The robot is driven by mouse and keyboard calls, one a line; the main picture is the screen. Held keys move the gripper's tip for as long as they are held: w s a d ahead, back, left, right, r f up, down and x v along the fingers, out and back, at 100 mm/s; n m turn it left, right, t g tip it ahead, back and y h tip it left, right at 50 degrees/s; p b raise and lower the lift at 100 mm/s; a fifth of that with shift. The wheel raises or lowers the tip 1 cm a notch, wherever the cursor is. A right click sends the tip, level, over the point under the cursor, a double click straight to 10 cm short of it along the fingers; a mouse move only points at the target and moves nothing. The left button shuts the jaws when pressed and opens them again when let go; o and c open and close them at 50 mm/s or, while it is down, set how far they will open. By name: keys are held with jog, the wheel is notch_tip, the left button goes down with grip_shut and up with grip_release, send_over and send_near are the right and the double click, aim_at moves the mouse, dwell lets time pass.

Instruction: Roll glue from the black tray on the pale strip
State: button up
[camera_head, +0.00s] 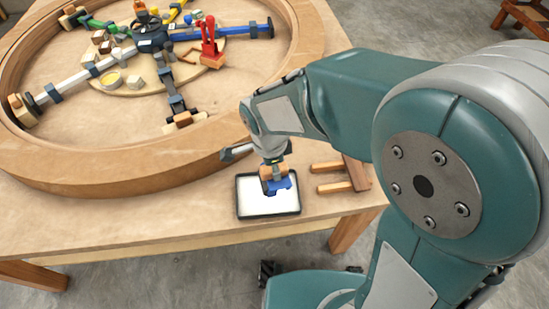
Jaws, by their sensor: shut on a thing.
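A black tray (239,201) with white glue in it lies near the table's front edge. My gripper (272,168) is above the tray, pointing down. It is shut on a roller (279,187), of which a blue part shows over the white glue. I cannot tell whether the roller touches the glue. A large wooden ring (100,178) lies on the table to the left of and behind the tray. I cannot pick out with certainty which part of it is the pale strip.
A wooden pronged rest (345,183) stands right of the tray. The tabletop (130,212) left of the tray is clear.

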jog(key=shift+f, duration=2.9)
jog(key=shift+r, duration=0.1)
jog(key=shift+r, duration=3.05)
